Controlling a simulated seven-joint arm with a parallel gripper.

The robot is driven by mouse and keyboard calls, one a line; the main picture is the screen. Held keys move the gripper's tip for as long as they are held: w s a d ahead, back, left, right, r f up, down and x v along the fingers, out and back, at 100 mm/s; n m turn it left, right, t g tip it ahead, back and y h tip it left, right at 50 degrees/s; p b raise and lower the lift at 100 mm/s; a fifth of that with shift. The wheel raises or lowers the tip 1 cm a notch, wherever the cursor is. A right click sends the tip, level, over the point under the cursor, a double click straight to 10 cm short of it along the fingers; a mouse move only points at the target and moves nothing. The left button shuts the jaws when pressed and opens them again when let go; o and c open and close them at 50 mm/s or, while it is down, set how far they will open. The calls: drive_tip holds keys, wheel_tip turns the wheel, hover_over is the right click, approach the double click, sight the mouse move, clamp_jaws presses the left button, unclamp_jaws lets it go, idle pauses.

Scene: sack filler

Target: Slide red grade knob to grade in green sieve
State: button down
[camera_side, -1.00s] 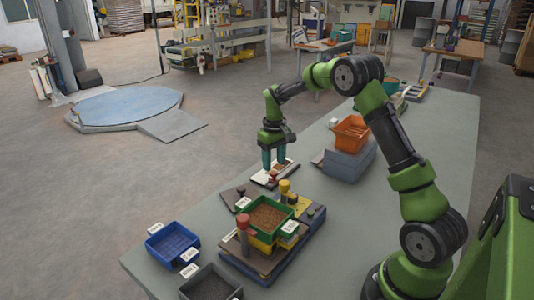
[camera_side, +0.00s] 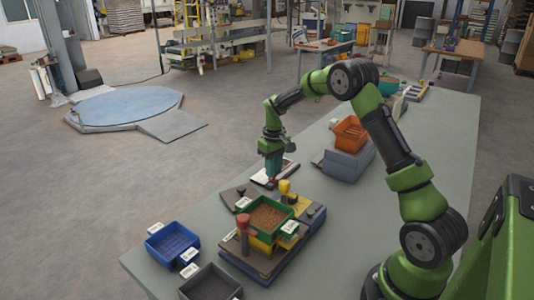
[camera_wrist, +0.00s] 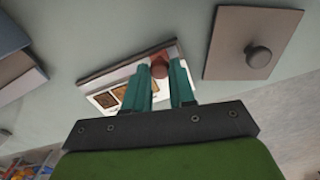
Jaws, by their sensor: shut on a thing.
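My gripper (camera_side: 272,176) is low over the grade board (camera_side: 261,179), beyond the sieve. In the wrist view my gripper (camera_wrist: 161,78) has its teal fingers on either side of the red grade knob (camera_wrist: 159,62), shut on it. The knob sits at the board's upper right there. Small brown grain pictures on the board (camera_wrist: 107,99) show left of the fingers; the fingers hide part of the row. The green sieve (camera_side: 245,224) holds brown grains and stands on a yellow part of the filler.
A grey plate with a dark knob (camera_wrist: 259,56) lies beside the board. A taller red knob (camera_side: 243,222) and a yellow one (camera_side: 285,186) stand by the sieve. A blue crate (camera_side: 172,243), a dark tray (camera_side: 210,284) and an orange bin (camera_side: 350,132) are around. The table's right side is clear.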

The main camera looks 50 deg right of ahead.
hover_over(287, 171)
drive_tip(key=shift+w+d, duration=0.1)
drive_tip(key=shift+d, duration=0.05)
drive_tip(key=shift+r, duration=0.1)
idle(0.3)
drive_tip(key=c, duration=0.9)
unclamp_jaws()
drive_tip(key=shift+c, duration=0.2)
wheel_tip(287, 171, up, 17)
